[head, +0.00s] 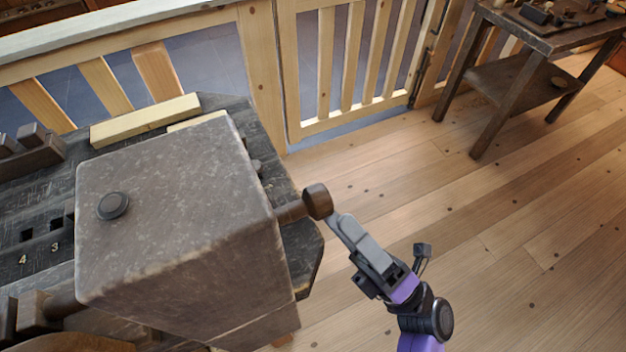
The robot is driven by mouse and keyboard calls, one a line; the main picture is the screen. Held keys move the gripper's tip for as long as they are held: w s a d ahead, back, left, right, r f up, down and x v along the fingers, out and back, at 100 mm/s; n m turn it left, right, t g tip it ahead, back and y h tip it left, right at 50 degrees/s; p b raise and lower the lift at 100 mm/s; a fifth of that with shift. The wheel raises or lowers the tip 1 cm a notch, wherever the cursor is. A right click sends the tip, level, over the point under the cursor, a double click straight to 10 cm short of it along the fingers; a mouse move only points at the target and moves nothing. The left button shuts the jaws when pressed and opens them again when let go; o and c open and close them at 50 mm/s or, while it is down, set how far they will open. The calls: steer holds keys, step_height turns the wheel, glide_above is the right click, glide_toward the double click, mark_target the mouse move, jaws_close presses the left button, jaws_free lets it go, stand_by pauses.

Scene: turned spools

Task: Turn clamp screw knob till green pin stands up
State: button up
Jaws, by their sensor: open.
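A brown clamp screw knob (318,201) sits on the end of a short shaft that sticks out of the right side of a large grey-brown block (180,210). My gripper (336,221) is open, just right of and below the knob, with its fingers pointing up-left at it. The fingertips are at or very near the knob's edge; I cannot tell if they touch or straddle it. No green pin shows. A dark round disc (113,205) lies on the block's top face.
The block stands on a dark bench (265,150) with wooden strips (145,121) at the back and numbered slots at left. A wooden railing (262,80) runs behind. A small table (545,60) stands at upper right. The plank floor (500,240) at right is clear.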

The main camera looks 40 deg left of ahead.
mark_target(310, 187)
steer(key=p+x, duration=0.1)
steer(key=x, duration=0.6)
steer(key=shift+a+r+p, duration=0.2)
steer(key=shift+a+p, duration=0.1)
steer(key=shift+c, duration=0.2)
steer(key=c, duration=1.3)
steer(key=shift+r+m+t+h+p, duration=0.15)
steer(key=shift+m+t+h+p, duration=0.25)
steer(key=shift+p, duration=0.5)
